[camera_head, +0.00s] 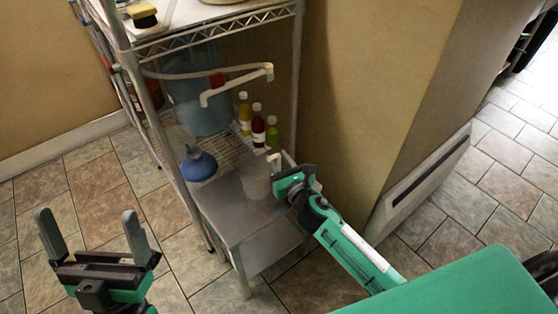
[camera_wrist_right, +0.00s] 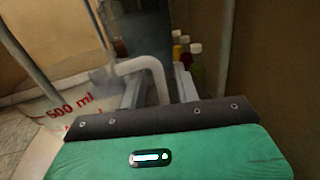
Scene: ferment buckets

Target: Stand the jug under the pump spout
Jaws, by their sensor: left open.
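The jug (camera_head: 256,182), pale and translucent, is over the low metal stand (camera_head: 222,215); I cannot tell whether its base touches. In the right wrist view the jug (camera_wrist_right: 45,110) shows red "600 ml" lettering and a white handle (camera_wrist_right: 138,66). My right gripper (camera_head: 284,171) is at the jug's right side, its fingers (camera_wrist_right: 160,90) closed in on the handle between them. The white pump spout (camera_head: 237,84) reaches forward from the big blue bottle (camera_head: 195,105) on the shelf, above and left of the jug. My left gripper (camera_head: 90,235) is open and empty, at lower left.
A blue funnel-like object (camera_head: 199,166) sits left of the jug. Several capped bottles (camera_head: 258,127) stand behind the jug, on the rack's lower shelf. A rack post (camera_head: 297,75) rises just behind my right gripper. A brush (camera_head: 142,14) lies on the upper shelf. The floor at left is clear.

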